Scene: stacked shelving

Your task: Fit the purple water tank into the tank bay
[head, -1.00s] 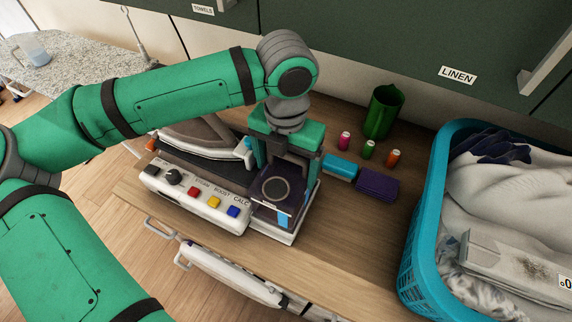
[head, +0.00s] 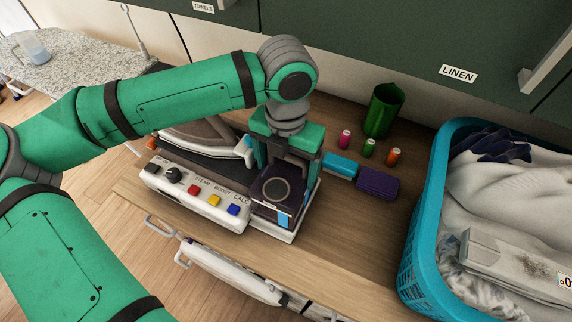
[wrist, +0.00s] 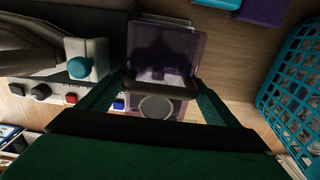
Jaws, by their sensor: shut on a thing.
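The dark purple water tank (head: 268,208) has a round ring on its top and a light blue strip at its front right corner. My gripper (head: 284,165) reaches down from above and is shut on the tank's rear part. The tank is over the tank bay (head: 268,233), the white-edged right end of the steam station. Its underside is hidden, so I cannot tell whether it is fully seated. In the wrist view the see-through purple tank (wrist: 168,50) shows between my gripper's fingers (wrist: 160,92).
The station's white panel (head: 180,196) with coloured buttons and the iron (head: 200,135) stand directly left. A teal laundry basket (head: 425,235) is at right.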

